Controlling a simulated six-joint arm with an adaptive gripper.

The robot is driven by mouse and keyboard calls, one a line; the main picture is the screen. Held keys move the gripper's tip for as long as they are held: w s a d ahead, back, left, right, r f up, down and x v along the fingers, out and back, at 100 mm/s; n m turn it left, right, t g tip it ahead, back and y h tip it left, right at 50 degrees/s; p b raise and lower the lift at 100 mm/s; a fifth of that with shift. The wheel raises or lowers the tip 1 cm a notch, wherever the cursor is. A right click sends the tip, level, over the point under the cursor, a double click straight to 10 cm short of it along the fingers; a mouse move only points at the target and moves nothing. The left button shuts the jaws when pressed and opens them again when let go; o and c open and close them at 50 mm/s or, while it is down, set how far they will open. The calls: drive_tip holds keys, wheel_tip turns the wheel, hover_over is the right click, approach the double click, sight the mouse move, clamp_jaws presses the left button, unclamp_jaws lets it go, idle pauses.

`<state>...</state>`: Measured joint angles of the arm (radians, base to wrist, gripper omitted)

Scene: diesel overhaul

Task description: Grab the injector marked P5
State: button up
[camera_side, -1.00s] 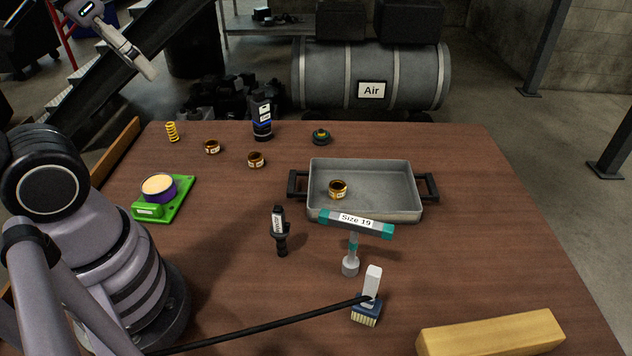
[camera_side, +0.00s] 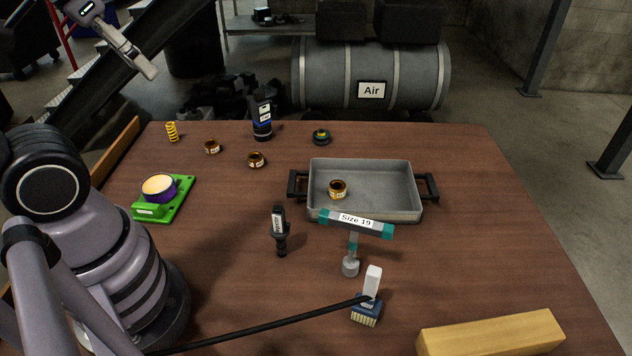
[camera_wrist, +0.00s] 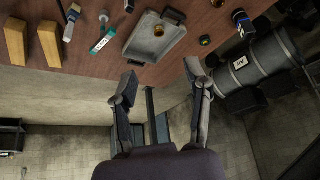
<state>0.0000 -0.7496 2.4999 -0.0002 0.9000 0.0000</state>
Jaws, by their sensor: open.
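A small dark injector (camera_side: 281,235) stands on the brown workbench, left of the T-handled tool and in front of the metal tray. It carries a pale label whose text is too small to read, so I cannot confirm P5. In the wrist view a dark thing at the top edge (camera_wrist: 129,5) seems to be the same injector, partly cut off. My gripper (camera_wrist: 161,76) shows in the wrist view with its two fingers wide apart and nothing between them. It hangs over the bench edge and floor, apart from the injector.
The T-handled tool (camera_side: 353,223) marked Size 19 and a brush (camera_side: 367,310) stand close right of the injector. A metal tray (camera_side: 395,180) holds a brass ring. A black bottle (camera_side: 262,118), a green fixture (camera_side: 178,205) and a wooden block (camera_side: 490,336) are farther away.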

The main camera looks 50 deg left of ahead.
drive_tip(key=w+d+f+n+g+h, duration=0.1)
drive_tip(key=w+f+n+g+h, duration=0.35)
drive_tip(key=f, duration=0.35)
drive_tip(key=w+f+n+g+h, duration=0.4)
drive_tip(key=w+f+g+h, duration=0.15)
drive_tip(key=f, duration=0.25)
drive_tip(key=n+t+h, duration=0.7)
drive_tip(key=n+t, duration=0.2)
drive_tip(key=n, duration=0.3)
approach(280, 234)
drive_tip(key=shift+w+d+f, duration=0.55)
drive_tip(key=shift+w+d, duration=0.1)
drive_tip(key=shift+w, duration=0.1)
drive_tip(key=shift+d+f+n, duration=0.1)
drive_tip(key=shift+f+n, duration=0.15)
drive_tip(key=shift+f, duration=0.05)
drive_tip(key=shift+d, duration=0.3)
drive_tip(key=x, duration=0.6)
drive_tip(key=shift+w+d, duration=0.15)
drive_tip(key=shift+d, duration=0.25)
clamp_jaws()
